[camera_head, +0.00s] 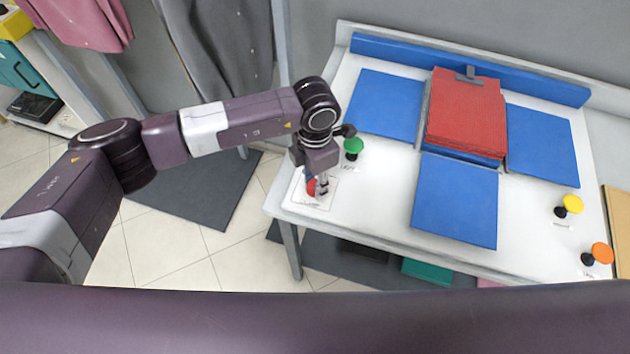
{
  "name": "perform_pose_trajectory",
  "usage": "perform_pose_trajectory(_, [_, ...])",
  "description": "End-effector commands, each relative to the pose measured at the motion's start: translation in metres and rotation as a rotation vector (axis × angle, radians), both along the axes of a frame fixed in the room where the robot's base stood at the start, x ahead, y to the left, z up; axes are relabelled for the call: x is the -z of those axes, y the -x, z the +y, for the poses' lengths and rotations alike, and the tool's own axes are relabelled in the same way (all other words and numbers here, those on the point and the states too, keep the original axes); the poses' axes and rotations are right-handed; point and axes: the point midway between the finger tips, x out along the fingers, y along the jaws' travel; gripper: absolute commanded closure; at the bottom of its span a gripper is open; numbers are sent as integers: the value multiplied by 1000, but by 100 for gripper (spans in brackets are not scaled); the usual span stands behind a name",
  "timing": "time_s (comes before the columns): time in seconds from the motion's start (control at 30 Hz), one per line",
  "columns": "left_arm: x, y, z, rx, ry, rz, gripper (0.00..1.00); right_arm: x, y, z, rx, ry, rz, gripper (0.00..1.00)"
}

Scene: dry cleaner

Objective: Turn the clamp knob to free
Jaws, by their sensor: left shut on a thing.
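A red knob (311,188) sits on a small white plate (326,203) at the near left corner of the white table. My left gripper (318,185) points down over this plate and is shut on the red knob, partly hiding it. The marks on the plate are too small to read. My right gripper is not in view.
A green knob (353,146) stands close beside my left gripper. Yellow (573,204) and orange (602,253) knobs stand at the table's right side. Blue panels (455,200) surround a folded red cloth (466,115). Grey trousers (222,45) hang behind my left arm.

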Motion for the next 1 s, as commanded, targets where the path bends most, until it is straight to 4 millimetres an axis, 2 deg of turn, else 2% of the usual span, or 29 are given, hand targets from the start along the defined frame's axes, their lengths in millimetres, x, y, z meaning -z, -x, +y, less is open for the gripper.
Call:
perform_pose_trajectory(0.27, [3,-1,0,-169,2,-1,96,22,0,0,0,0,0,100])
perform_pose_trajectory(1.0, [4,-1,0,-866,0,-3,96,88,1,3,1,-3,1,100])
